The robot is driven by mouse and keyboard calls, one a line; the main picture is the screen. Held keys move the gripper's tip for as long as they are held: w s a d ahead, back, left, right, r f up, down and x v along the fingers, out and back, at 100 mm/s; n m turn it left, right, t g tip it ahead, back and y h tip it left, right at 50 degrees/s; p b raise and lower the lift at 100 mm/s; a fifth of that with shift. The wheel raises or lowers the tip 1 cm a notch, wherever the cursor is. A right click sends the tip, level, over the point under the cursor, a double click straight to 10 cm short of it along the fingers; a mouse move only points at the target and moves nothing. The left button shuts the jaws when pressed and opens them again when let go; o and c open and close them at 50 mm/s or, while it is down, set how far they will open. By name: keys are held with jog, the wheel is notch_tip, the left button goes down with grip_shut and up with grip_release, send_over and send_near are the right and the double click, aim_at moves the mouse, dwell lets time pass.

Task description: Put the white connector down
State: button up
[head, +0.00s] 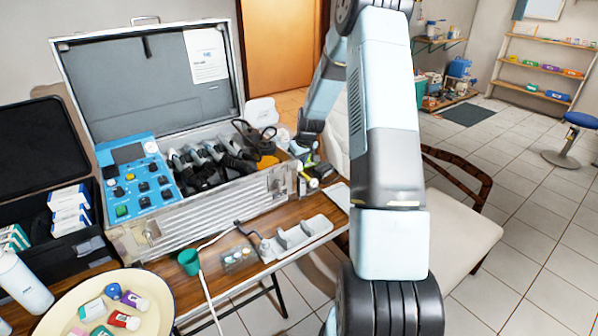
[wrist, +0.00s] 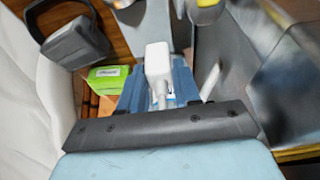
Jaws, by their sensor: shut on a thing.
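A white connector (wrist: 158,58) with a pale cable end is between the fingers of my gripper (wrist: 158,88), in the middle of the wrist view. The fingers are shut on it. In the head view my gripper (head: 306,150) is at the right end of the silver case, beside the case wall and above the table's right part. The connector cannot be made out there. Whether the connector touches anything below is hidden.
The open silver case (head: 215,218) holds dark handpieces and a blue control panel (head: 136,180). A green packet (wrist: 108,76) and a dark grey object (wrist: 75,42) lie close to my gripper. A grey holder (head: 298,236) stands at the table's front. A white chair (head: 462,225) is to the right.

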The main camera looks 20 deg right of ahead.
aim_at(299, 170)
jog(key=shift+f, duration=1.95)
jog(key=o, duration=1.1)
jog(key=shift+c, duration=0.2)
jog(key=v, duration=1.2)
jog(key=shift+r, duration=0.1)
